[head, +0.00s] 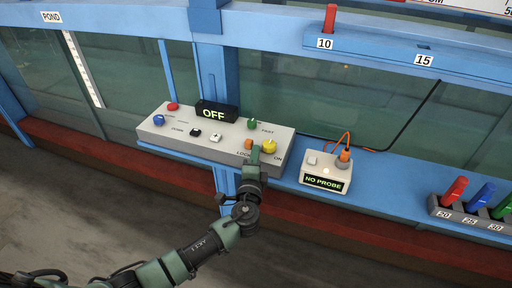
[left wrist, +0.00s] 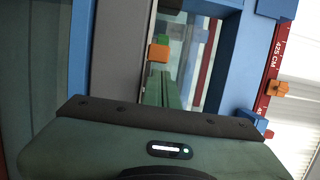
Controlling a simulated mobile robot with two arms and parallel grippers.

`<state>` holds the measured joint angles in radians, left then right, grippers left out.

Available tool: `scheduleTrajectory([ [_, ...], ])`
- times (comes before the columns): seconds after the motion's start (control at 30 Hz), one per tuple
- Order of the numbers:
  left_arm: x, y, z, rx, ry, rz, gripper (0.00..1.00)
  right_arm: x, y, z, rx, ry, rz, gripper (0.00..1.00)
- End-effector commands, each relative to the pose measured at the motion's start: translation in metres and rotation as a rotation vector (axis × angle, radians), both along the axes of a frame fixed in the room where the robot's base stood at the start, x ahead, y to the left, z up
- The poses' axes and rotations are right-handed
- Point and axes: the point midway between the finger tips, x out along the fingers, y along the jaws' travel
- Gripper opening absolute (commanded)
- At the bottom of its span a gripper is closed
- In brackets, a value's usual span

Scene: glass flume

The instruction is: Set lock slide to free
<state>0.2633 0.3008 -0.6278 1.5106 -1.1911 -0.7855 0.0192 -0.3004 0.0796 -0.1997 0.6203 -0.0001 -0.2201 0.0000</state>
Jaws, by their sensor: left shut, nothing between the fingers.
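The grey control box (head: 170,137) sits on the blue ledge, its display (head: 214,112) reading OFF. The lock slide appears to be the small orange knob (head: 248,144) above a partly covered label starting "LOC". It also shows in the left wrist view as an orange block (left wrist: 157,53). My left gripper (head: 255,153) is shut and empty, its tips right beside the orange knob, between it and the yellow knob. In the left wrist view the closed fingers (left wrist: 163,88) point toward the orange block. I cannot tell whether they touch it. My right gripper is not in view.
A yellow knob (head: 269,146) is close to the right of my fingertips, and a green knob (head: 252,124) stands behind. Black and white buttons lie left. A NO PROBE box (head: 326,172) with an orange cable stands right. Glass panels rise behind.

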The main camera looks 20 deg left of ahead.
Motion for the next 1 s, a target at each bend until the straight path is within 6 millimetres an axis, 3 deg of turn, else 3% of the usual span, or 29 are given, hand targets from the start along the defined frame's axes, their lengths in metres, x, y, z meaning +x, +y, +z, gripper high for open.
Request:
scheduleTrajectory([
  [0.2,0.018,0.003,0.0,0.001,0.001,-0.001,0.0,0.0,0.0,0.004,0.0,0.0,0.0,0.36],
  [0.57,0.019,0.004,-0.001,0.0,0.002,-0.001,0.0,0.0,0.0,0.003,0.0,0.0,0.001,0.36],
  [0.8,0.02,0.03,-0.003,0.0,0.001,0.0,0.0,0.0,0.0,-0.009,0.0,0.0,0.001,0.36],
  [1.0,0.02,0.034,-0.001,0.0,0.001,0.002,0.0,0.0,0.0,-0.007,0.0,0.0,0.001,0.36],
])
